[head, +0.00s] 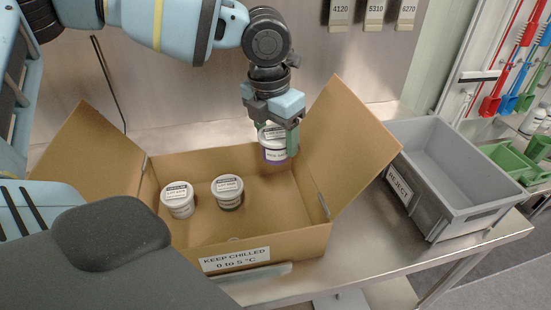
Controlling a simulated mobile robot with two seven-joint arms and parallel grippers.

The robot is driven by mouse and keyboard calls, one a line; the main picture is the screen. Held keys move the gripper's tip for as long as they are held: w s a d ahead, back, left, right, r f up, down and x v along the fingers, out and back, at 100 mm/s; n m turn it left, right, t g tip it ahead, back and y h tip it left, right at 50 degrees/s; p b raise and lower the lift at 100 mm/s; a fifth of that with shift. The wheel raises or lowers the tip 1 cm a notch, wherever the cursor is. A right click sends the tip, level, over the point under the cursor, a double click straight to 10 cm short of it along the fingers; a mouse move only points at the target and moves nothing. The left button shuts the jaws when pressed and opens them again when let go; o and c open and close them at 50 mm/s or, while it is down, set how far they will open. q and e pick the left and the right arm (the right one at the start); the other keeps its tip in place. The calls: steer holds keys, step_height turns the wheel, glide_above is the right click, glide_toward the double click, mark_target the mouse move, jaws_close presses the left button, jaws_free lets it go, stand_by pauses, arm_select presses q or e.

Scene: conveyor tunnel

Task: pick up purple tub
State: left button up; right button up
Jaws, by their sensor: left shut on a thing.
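The purple tub (275,155) has a white lid with a printed label and a purple band low on its side. My left gripper (275,128) points down over the back right of the open cardboard box (245,238) and is shut on this tub. The tub is upright. I cannot tell whether its base touches the box floor. Two other white-lidded tubs stand in the box: one with a dark green band (228,192) in the middle and one (178,200) at the left. My right gripper is not in view.
The box's right flap (350,140) stands up close to the gripper; the left flap (88,155) is open too. A grey bin marked REJECT (430,200) is empty to the right on the steel table (375,262). Green bins (515,160) and hanging tools stand beyond.

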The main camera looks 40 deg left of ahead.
mark_target(279, 132)
arm_select(q)
step_height(279, 132, up, 6)
stand_by(0.4)
